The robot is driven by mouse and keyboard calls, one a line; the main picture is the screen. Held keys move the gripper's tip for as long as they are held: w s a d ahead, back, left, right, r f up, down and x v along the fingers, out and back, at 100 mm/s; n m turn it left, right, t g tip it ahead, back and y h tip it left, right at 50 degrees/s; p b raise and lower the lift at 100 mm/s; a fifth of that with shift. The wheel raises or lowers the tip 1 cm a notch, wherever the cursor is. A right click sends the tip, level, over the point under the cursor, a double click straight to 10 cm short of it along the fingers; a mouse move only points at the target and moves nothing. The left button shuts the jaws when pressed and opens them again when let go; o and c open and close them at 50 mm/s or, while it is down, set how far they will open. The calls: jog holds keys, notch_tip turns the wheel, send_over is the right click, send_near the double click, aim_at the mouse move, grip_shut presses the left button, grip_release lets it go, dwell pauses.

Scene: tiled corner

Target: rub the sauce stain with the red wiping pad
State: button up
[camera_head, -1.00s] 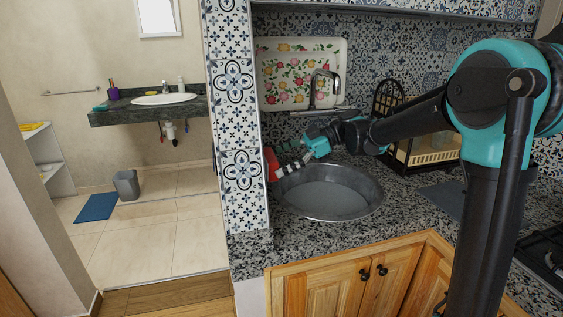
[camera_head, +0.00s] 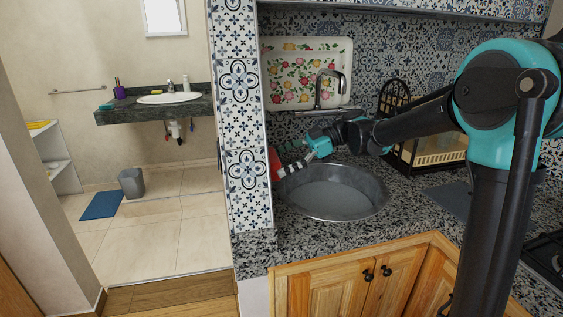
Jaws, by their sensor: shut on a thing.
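My gripper (camera_head: 288,160) is shut on the red wiping pad (camera_head: 275,165) at the left side of the sink. The pad is held upright, its face turned left against or very near the patterned tile wall end (camera_head: 248,175); I cannot tell whether it touches. Part of the pad is hidden by the gripper's fingers. No sauce stain can be made out in this view; it may be hidden behind the pad or too small to see.
A round metal sink (camera_head: 335,192) is set in the speckled granite counter (camera_head: 300,240) below the gripper. A faucet (camera_head: 319,90) and a floral tray (camera_head: 305,72) are behind it. A dish rack (camera_head: 432,152) stands right, under my arm. A bathroom lies left.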

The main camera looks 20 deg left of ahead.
jog(key=shift+s+a, duration=0.35)
jog(key=shift+a, duration=0.15)
jog(key=shift+w, duration=0.1)
